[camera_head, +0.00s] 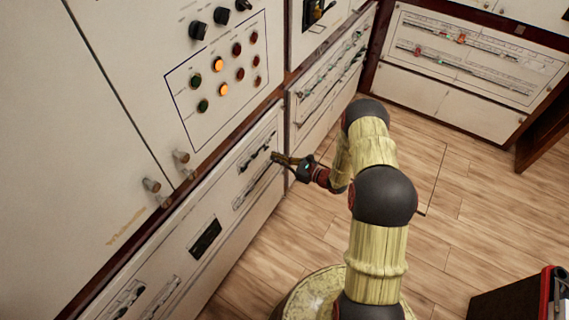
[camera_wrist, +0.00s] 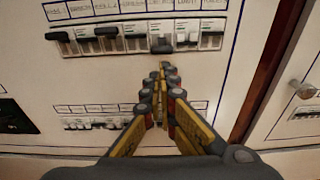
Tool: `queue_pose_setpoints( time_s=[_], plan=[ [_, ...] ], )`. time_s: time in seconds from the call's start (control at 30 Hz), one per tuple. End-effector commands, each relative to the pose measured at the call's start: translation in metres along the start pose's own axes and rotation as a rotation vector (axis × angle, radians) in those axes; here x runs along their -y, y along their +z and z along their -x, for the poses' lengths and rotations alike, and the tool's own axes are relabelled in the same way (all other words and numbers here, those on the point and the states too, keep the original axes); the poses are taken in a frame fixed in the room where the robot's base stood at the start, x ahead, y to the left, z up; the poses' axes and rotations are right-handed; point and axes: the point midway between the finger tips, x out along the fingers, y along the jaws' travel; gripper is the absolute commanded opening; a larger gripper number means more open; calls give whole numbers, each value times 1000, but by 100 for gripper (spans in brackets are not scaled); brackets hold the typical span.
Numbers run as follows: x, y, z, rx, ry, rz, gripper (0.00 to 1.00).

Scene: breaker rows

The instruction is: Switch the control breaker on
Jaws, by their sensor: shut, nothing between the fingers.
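An upper breaker row (camera_wrist: 135,38) crosses the wrist view, with labels above it too blurred to read surely, so I cannot tell which breaker is the control one. Wide dark levers show on the far-left breaker (camera_wrist: 58,36), on another left of the middle (camera_wrist: 105,32), and on a middle one (camera_wrist: 161,45), which hangs lower than those two. My gripper (camera_wrist: 168,70) is shut and empty, with its tips just below the middle lever; I cannot tell whether they touch. In the head view my gripper (camera_head: 278,158) is at the lower cabinet panel.
A second row of small breakers (camera_wrist: 95,123) lies lower on the same panel, partly hidden by my gripper. A brown post (camera_wrist: 270,65) stands to the right. In the head view, buttons and lamps (camera_head: 222,90) are above, and open wooden floor (camera_head: 455,215) is to the right.

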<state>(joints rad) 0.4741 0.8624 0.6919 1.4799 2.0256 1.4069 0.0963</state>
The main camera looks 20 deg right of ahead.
Motion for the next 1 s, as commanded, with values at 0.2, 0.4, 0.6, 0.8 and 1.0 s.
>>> queue_pose_setpoints(
  time_s=[0.2,0.4,0.6,0.8,1.0],
  plan=[
    [-1,-1,-27,0,2,1,0],
    [0,0,-34,0,0,-1,0],
    [0,0,-34,0,0,-1,0],
    [0,2,-33,-10,0,-1,0],
    [0,4,-31,-52,0,0,0]
  ],
)
